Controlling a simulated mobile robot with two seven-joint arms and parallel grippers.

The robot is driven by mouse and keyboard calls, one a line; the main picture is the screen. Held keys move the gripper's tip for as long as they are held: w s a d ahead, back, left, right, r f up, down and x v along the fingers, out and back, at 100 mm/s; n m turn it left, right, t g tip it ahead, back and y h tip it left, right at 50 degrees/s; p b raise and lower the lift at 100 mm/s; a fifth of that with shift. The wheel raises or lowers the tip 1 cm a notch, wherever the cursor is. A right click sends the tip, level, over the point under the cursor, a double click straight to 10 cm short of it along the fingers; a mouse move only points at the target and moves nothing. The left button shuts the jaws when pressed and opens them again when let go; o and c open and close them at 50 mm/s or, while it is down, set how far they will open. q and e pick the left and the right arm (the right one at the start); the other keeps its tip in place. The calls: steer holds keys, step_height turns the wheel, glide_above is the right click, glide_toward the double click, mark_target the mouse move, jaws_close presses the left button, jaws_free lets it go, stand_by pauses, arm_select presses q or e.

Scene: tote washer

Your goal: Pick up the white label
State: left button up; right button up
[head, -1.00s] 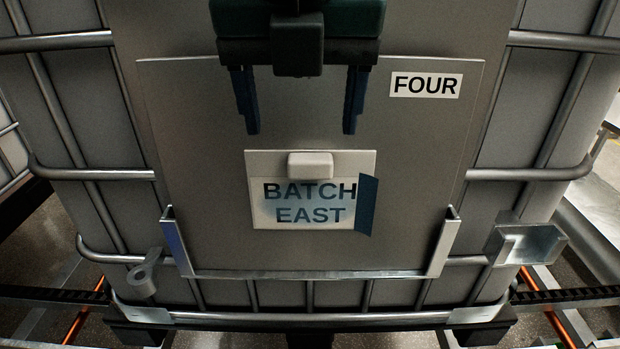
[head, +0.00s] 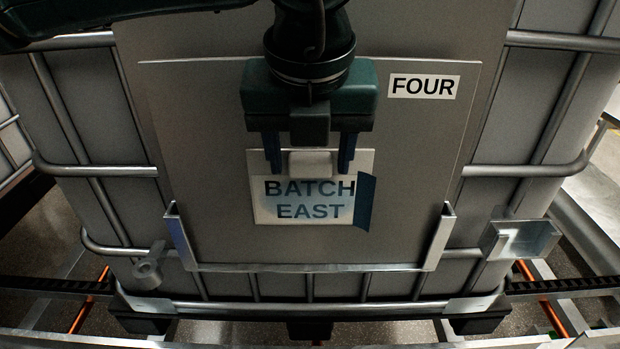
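The white label (head: 302,200) reads "BATCH EAST" and lies against the grey plate (head: 225,130) in the middle of the head view. A small pale block (head: 311,163) sticks out at its top edge. A blue strip (head: 364,200) lies along its right edge. My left gripper (head: 310,168) is open, with one dark blue finger on each side of the block. Gaps show between the fingers and the block, and I cannot tell the depth. The gripper body hides the plate above the label. My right gripper is not in view.
A second sign (head: 424,86) reading "FOUR" is at the plate's upper right. A metal bracket (head: 310,268) holds the plate's lower edge. Cage bars (head: 95,171) run on both sides. A grey tape-like roll (head: 147,272) is lower left, a small metal box (head: 520,238) lower right.

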arm_select(q)
steer(key=c, duration=1)
steer(key=shift+w+r, duration=0.1)
steer(key=shift+r, duration=0.45)
step_height(320, 180, up, 26)
steer(key=p, duration=0.3)
steer(key=s+r, duration=0.1)
steer(key=s, duration=0.5)
steer(key=shift+r+b, duration=0.15)
steer(key=shift+b, duration=0.15)
steer(key=shift+s, duration=0.1)
stand_by(0.3)
